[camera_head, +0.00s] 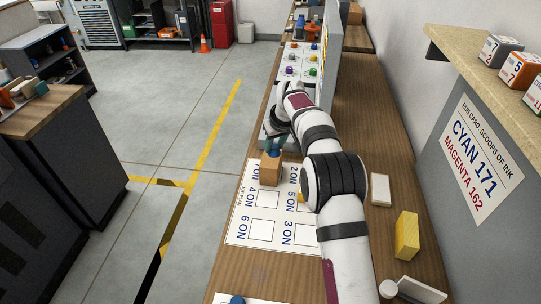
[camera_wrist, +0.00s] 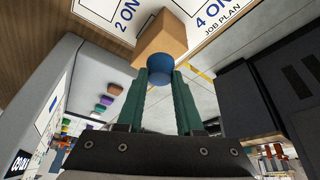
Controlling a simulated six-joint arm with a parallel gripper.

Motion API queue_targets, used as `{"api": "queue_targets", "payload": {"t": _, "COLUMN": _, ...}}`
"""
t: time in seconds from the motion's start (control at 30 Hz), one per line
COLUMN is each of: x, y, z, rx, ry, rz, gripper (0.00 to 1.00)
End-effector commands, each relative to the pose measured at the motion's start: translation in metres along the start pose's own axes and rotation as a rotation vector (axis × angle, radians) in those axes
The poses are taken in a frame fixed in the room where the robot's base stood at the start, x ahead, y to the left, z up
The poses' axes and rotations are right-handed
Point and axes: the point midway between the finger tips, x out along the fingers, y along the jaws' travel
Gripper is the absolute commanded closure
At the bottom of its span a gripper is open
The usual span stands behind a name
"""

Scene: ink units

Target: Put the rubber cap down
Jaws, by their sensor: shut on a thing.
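My gripper (camera_head: 273,150) is shut on a blue rounded piece (camera_wrist: 160,65), taken as the rubber cap, held between its green fingertips. A light wooden block (camera_wrist: 167,37) lies directly beyond the blue piece in the wrist view. In the head view the wooden block (camera_head: 270,171) is right below the fingertips, over the upper left of the white job plan sheet (camera_head: 232,239). I cannot tell whether the blue piece is joined to the block or only touching it, or whether the block rests on the sheet.
The sheet has several numbered squares; my arm covers its right part. A white block (camera_head: 380,189), a yellow block (camera_head: 407,235) and a white cylindrical item (camera_head: 389,289) lie to the right. A panel of coloured knobs (camera_head: 290,70) stands beyond. A shelf (camera_head: 490,70) holds numbered cubes.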

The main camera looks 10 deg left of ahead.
Motion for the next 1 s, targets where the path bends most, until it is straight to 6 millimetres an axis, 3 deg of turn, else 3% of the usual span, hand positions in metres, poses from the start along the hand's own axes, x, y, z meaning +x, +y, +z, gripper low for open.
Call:
{"api": "queue_targets", "payload": {"t": 0.1, "x": 0.013, "y": -0.009, "z": -0.004, "rx": 0.000, "ry": 0.000, "rz": 0.000, "gripper": 1.00}}
{"api": "queue_targets", "payload": {"t": 0.3, "x": 0.046, "y": -0.011, "z": 0.009, "rx": 0.001, "ry": 0.000, "rz": 0.000, "gripper": 1.00}}
{"api": "queue_targets", "payload": {"t": 0.63, "x": 0.050, "y": -0.011, "z": 0.011, "rx": 0.000, "ry": 0.001, "rz": 0.000, "gripper": 1.00}}
{"api": "queue_targets", "payload": {"t": 0.67, "x": 0.050, "y": -0.011, "z": 0.010, "rx": 0.000, "ry": 0.002, "rz": 0.000, "gripper": 0.59}}
{"api": "queue_targets", "payload": {"t": 0.8, "x": 0.049, "y": -0.011, "z": 0.010, "rx": 0.000, "ry": 0.001, "rz": 0.000, "gripper": 0.34}}
{"api": "queue_targets", "payload": {"t": 1.0, "x": 0.049, "y": -0.011, "z": 0.010, "rx": 0.000, "ry": 0.002, "rz": 0.000, "gripper": 0.34}}
